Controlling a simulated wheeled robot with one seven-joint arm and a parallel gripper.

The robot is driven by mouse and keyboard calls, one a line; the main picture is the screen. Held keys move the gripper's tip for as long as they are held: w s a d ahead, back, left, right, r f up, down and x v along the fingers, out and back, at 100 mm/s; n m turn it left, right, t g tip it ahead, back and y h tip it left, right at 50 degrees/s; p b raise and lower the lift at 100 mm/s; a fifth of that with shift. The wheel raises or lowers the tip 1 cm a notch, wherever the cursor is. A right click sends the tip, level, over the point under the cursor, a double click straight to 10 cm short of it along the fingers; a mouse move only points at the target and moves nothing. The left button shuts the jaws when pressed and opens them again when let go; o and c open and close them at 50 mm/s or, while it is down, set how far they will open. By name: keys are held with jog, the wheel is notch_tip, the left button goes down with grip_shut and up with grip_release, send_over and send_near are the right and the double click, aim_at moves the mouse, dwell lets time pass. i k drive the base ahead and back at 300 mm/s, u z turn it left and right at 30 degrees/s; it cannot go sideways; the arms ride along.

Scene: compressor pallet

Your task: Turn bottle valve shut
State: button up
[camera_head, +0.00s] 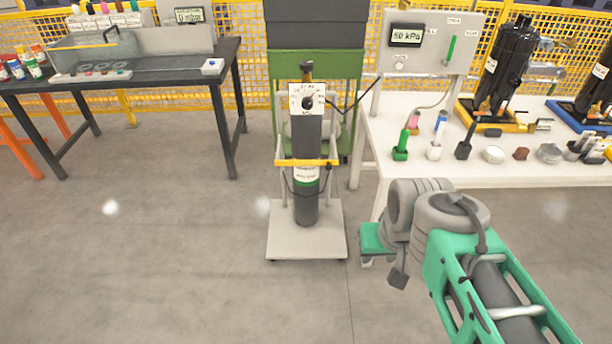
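A tall dark gas bottle (306,140) with a green band and a white label near its lower part stands upright on a grey trolley (283,243). A yellow bar or strap crosses its front. The bottle valve (306,71) is a small dark and brass-coloured part at the top, above a white dial plate (302,100) with a dark knob. I cannot tell how far the valve is turned. My green and grey arm reaches in from the lower right. My gripper (398,278) seems to be the small dark end, right of and below the bottle, apart from it; its fingers cannot be made out.
A white table (380,195) at the right holds small tools, parts and black compressors. A panel reading 50 kPa (406,36) stands behind it. A dark workbench (228,62) is at the left. The floor in front of the trolley is clear.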

aim_at(306, 66)
jog(key=k, duration=0.6)
jog(key=u, duration=0.6)
jog(key=i, duration=0.8)
jog(key=u, duration=1)
jog(key=i, duration=2.8)
jog(key=z, duration=1)
jog(key=i, duration=0.85)
jog(key=z, duration=1.15)
jog(key=i, duration=0.35)
jog(key=z, duration=0.2)
